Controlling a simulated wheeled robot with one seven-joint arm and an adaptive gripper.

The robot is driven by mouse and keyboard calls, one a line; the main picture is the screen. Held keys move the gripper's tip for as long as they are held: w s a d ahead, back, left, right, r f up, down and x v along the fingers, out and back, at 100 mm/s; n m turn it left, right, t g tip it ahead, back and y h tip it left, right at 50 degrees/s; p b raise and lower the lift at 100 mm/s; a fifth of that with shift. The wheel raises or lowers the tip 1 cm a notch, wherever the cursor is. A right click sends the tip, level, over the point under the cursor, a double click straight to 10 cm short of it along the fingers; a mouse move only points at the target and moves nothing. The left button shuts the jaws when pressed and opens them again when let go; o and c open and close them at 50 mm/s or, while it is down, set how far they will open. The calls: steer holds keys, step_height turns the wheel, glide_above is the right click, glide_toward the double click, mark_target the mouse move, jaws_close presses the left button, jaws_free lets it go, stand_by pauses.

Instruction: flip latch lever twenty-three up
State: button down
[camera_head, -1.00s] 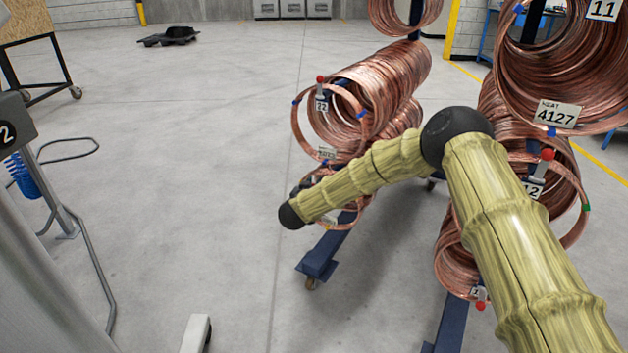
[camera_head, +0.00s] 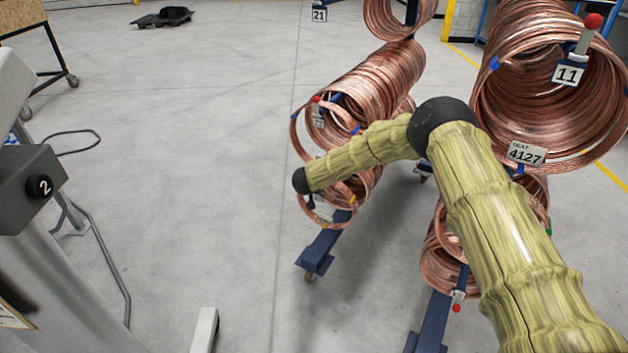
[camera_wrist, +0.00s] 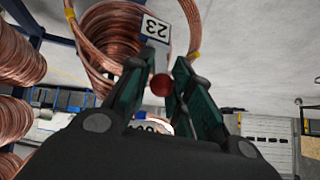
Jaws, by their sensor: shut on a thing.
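In the wrist view, my gripper (camera_wrist: 160,75) is shut on the red ball knob (camera_wrist: 162,86) of a latch lever. The white tag marked 23 (camera_wrist: 156,28) shows just beyond the fingertips, turned nearly upside down in this picture. The coil of copper tube (camera_wrist: 103,42) with that tag lies beyond and to the left. In the head view, my arm covers the gripper and the lever at the lower coil of the middle rack.
In the head view, a coil with a 22 tag (camera_head: 318,116) hangs above on the same rack. A second rack at right holds a coil tagged 11 (camera_head: 568,75) and a heat tag 4127 (camera_head: 526,153). The rack's blue foot (camera_head: 318,252) stands on the floor. Open floor lies to the left.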

steer(key=p, duration=0.1)
steer(key=r+g+p, duration=0.1)
steer(key=shift+w+a+y+p, duration=0.2)
steer(key=shift+w+y+p, duration=0.1)
steer(key=shift+w+y, duration=0.1)
steer(key=shift+w+d+f+m+g+y+p, duration=0.15)
steer(key=shift+w+g+y+p, duration=0.1)
steer(key=shift+g+p, duration=0.3)
steer(key=shift+w+d+r+m+g+y+p, duration=0.15)
steer(key=shift+g+y+p, duration=0.1)
steer(key=shift+g+p, duration=0.25)
steer(key=shift+w+f+g, duration=0.1)
steer(key=shift+g, duration=0.15)
steer(key=c, duration=1.3)
jaws_free()
steer(key=shift+a+f, duration=0.1)
steer(key=shift+d, duration=0.4)
steer(key=v, duration=1.1)
steer(key=shift+r, duration=0.4)
